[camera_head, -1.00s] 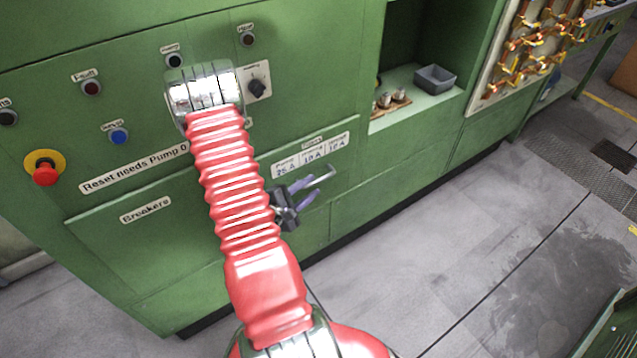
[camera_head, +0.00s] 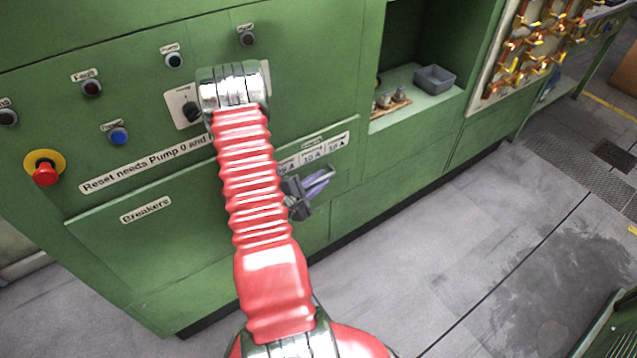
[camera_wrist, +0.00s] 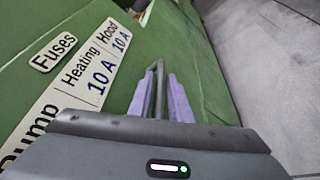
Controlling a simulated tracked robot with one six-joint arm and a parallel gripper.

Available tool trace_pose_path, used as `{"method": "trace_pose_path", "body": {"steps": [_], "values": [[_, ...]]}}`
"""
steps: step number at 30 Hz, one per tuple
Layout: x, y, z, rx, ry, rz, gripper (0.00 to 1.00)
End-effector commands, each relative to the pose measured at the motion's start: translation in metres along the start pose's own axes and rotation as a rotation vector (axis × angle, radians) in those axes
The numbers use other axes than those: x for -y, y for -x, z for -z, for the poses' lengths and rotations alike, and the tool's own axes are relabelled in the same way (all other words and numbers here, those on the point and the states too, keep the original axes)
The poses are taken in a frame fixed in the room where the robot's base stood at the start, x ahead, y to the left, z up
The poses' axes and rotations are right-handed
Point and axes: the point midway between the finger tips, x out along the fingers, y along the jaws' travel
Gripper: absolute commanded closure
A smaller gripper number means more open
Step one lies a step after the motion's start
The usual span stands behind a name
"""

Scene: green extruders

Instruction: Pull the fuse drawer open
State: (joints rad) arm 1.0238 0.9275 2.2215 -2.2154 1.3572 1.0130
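The fuse drawer (camera_head: 345,165) is a green panel section with a white Fuses label strip (camera_head: 312,156) along its top. The strip also shows in the wrist view (camera_wrist: 85,85). A slim grey bar handle (camera_wrist: 159,72) stands out from the drawer front. My gripper (camera_head: 322,181) is at this handle, with its purple fingers on either side of the bar in the wrist view (camera_wrist: 160,98). The fingers look apart, with a narrow gap beside the bar; contact is not clear. The drawer looks flush with the cabinet. My red arm hides the strip's left end.
A Breakers panel (camera_head: 146,210) lies to the left, under a row of buttons and a red emergency stop (camera_head: 44,174). A black rotary knob (camera_head: 190,110) is close beside my arm. An open niche holds a grey bin (camera_head: 435,79). The floor in front is free.

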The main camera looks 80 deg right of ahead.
Motion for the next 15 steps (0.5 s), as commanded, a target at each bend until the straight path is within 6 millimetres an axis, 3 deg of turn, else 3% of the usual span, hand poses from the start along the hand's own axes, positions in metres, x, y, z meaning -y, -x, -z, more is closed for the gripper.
{"method": "trace_pose_path", "body": {"steps": [7,15], "values": [[0.0001,0.0001,0.0000,0.000,0.000,0.000,1.00],[0.0006,0.0002,0.0000,0.000,0.001,0.001,1.00]]}}
